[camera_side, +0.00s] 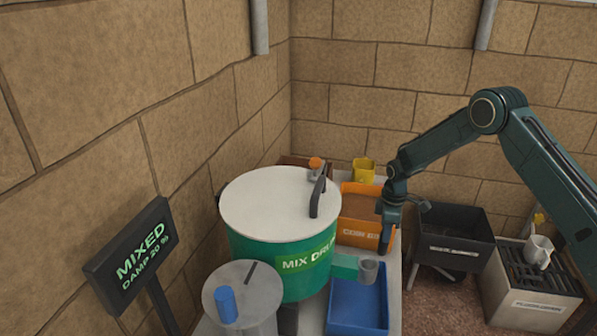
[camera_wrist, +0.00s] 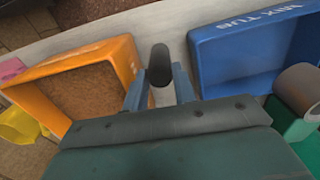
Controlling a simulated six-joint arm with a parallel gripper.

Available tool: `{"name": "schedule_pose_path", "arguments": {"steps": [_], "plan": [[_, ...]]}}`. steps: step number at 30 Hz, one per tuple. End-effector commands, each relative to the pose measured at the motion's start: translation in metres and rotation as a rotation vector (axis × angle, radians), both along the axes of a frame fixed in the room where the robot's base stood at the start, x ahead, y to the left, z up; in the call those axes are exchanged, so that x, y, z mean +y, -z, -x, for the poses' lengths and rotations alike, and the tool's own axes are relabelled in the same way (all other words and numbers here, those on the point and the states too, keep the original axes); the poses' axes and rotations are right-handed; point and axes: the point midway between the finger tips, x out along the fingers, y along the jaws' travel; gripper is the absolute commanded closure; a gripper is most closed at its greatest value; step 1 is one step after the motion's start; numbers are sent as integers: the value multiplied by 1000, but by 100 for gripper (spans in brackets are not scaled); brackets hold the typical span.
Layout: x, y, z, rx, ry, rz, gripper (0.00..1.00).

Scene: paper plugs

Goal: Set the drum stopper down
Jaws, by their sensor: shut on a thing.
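My gripper (camera_wrist: 160,85) is shut on the drum stopper (camera_wrist: 160,64), a small cylinder with a dark rounded end and a paler part between the blue-grey fingers. In the side view my gripper (camera_side: 385,240) points down by the right edge of the white bench, between the orange bin and the blue tub; the stopper cannot be told apart from the fingers there. The green mix drum (camera_side: 270,265) with its white lid stands to the left. Its green spout (camera_side: 345,266) ends in a grey cup-like mouth (camera_side: 368,271), left of and below my gripper.
The blue mix tub (camera_side: 357,309) sits under the spout. The orange bin (camera_side: 348,241) holds brown material, with a yellow container (camera_side: 363,171) behind it. A grey cylinder (camera_side: 240,297) stands before the drum. A black bin (camera_side: 455,237) and a slatted crate (camera_side: 538,285) with a mug stand right.

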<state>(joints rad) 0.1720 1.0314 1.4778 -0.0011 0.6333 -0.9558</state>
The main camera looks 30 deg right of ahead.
Motion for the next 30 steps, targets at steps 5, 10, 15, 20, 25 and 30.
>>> {"name": "schedule_pose_path", "arguments": {"steps": [5,10,15,20,25,30], "plan": [[0,2,0,-1,0,0,100],[0,10,0,0,0,0,100],[0,30,0,1,0,0,100],[0,43,0,1,0,-1,100],[0,45,0,0,0,0,100],[0,45,0,0,0,0,100]]}}
